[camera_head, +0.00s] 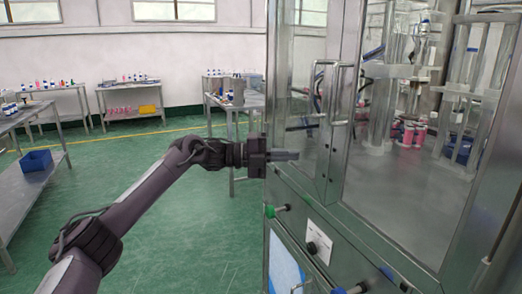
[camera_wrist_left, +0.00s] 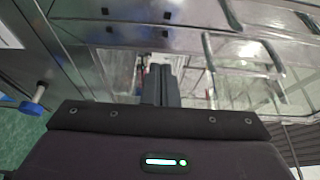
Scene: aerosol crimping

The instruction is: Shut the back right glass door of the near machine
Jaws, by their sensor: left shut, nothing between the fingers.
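The near machine (camera_head: 400,215) is a steel cabinet with glass panels on the right of the head view. Two glass doors (camera_head: 300,60) with upright bar handles (camera_head: 318,95) stand on its left side, the handles side by side. I cannot tell for sure which is the back right door or whether it stands slightly ajar. My left gripper (camera_head: 297,155) is shut and empty, in front of the lower glass below the handles. Contact with the glass cannot be told. In the left wrist view its dark fingers (camera_wrist_left: 160,86) point toward the machine, with a door handle (camera_wrist_left: 209,50) to their right.
Knobs, including a green one (camera_head: 271,211), stick out of the machine's front below the doors. Pink containers (camera_head: 408,134) stand inside the machine. A steel table (camera_head: 232,104) is behind my arm. A blue bin (camera_head: 36,160) sits at left. The green floor between is clear.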

